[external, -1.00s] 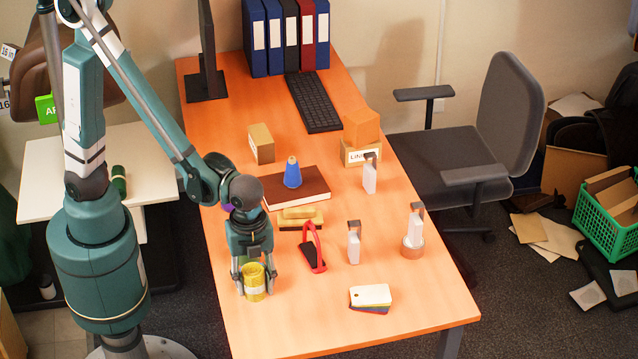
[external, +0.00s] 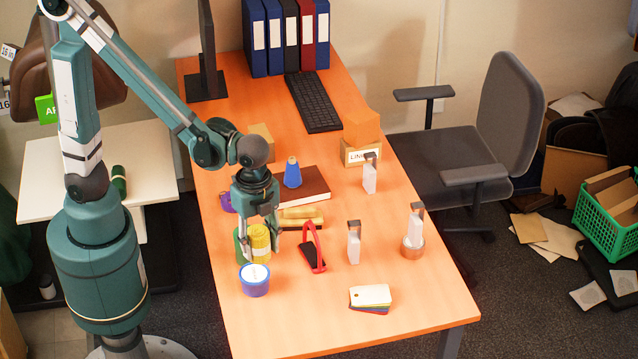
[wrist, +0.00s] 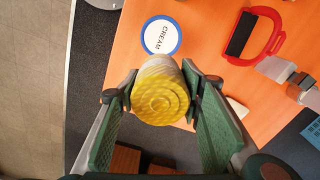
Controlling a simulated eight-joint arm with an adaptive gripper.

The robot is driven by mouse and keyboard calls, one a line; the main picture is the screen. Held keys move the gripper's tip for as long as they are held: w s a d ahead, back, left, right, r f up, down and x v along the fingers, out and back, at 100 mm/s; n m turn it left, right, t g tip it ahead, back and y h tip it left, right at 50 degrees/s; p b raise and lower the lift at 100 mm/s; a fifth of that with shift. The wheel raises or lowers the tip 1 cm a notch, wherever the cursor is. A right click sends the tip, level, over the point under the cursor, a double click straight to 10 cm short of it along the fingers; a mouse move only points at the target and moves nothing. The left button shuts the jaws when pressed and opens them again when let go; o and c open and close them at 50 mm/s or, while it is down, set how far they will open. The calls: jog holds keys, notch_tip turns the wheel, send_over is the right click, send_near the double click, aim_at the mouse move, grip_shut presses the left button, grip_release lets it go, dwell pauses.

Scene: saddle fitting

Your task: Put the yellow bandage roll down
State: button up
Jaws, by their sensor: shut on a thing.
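The yellow bandage roll (external: 260,240) has a pale band near its lower edge. My gripper (external: 258,235) is shut on it, with a finger on either side. In the wrist view the roll (wrist: 160,92) sits between the two green finger pads of my gripper (wrist: 158,98), its coiled end facing the camera. In the external view the roll is just behind a blue tub (external: 254,280) with a white lid. In the wrist view the lid of the tub (wrist: 161,36) reads CREAM. I cannot tell whether the roll touches the table.
A red-handled black item (external: 313,250) stands to the right of my gripper. Stacked cards (external: 370,297) lie front right.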

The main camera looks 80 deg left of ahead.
jog(key=s+a+n+b, duration=0.1)
jog(key=a+n, duration=1.1)
jog(key=a, duration=1.7)
jog(key=f, duration=0.5)
jog(key=shift+s+d+f, duration=0.15)
jog(key=shift+d, duration=0.05)
jog(key=shift+f+b, duration=1.1)
jog(key=shift+f, duration=1.8)
jog(key=shift+f, duration=0.1)
jog(key=shift+f+b, duration=0.7)
jog(key=shift+f, duration=1.3)
jog(key=shift+f, duration=0.15)
